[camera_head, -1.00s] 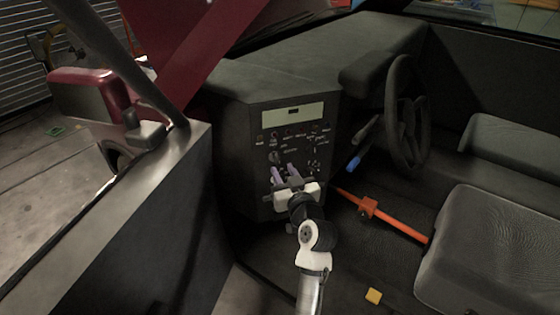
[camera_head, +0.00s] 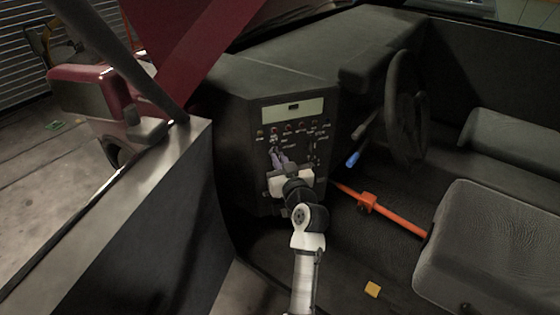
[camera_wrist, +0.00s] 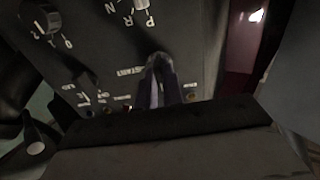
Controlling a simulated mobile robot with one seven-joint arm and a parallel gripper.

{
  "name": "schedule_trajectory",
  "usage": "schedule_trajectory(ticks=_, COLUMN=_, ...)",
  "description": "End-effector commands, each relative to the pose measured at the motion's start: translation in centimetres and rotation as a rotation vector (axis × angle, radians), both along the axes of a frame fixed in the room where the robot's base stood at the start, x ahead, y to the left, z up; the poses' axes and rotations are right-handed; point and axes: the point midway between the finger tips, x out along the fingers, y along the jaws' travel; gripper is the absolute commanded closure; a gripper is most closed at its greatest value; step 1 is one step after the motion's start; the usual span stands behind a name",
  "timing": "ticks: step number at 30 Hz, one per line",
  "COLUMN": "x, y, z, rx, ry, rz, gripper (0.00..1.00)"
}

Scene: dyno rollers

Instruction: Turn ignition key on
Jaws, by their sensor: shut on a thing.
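The dark control panel (camera_head: 262,180) stands in the middle of the cab, with a pale display strip and a row of small knobs and lights. My gripper (camera_head: 279,157) reaches the panel's middle, with its purple-grey fingers close together against its face. In the wrist view the fingers (camera_wrist: 158,68) converge beside white lettering that seems to read START. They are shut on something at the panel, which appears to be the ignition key. The key itself is hidden between and behind the fingers, so I cannot tell its angle.
A round selector knob (camera_wrist: 40,18) and a P-R-N selector (camera_wrist: 140,6) sit near the fingers. A steering wheel (camera_head: 392,115), a blue-tipped lever (camera_head: 353,159) and an orange bar (camera_head: 402,219) are to the right. The grey door (camera_head: 150,215) stands at left.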

Motion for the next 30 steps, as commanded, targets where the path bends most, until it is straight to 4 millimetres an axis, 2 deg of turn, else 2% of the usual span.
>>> schedule_trajectory(ticks=11, x=-0.02, y=-0.02, z=0.05, rx=0.096, ry=0.033, rz=0.0, gripper=1.0)
schedule_trajectory(ticks=30, x=0.01, y=-0.08, z=0.11, rx=0.572, ry=0.198, rz=0.0, gripper=1.0)
